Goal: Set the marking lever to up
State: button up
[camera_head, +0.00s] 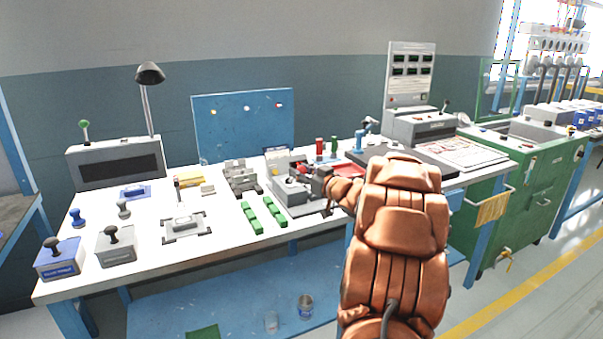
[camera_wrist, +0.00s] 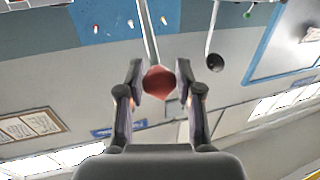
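A lever with a red knob (camera_wrist: 159,83) on a thin metal rod shows in the wrist view, which is turned nearly upside down. I take it for the marking lever. In the head view my gripper (camera_head: 314,172) is over the grey machine (camera_head: 293,194) at the middle of the white bench. The knob and rod are mostly hidden there behind my gripper, so I cannot tell the lever's exact angle.
The white bench (camera_head: 225,223) holds green blocks (camera_head: 264,211), a grey fixture (camera_head: 183,224) and knobbed boxes at left. A lamp (camera_head: 150,74), a blue board (camera_head: 243,122) and a box with a green-knobbed lever (camera_head: 84,125) stand behind. A green cabinet (camera_head: 527,190) stands right.

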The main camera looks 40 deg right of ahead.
grip_shut()
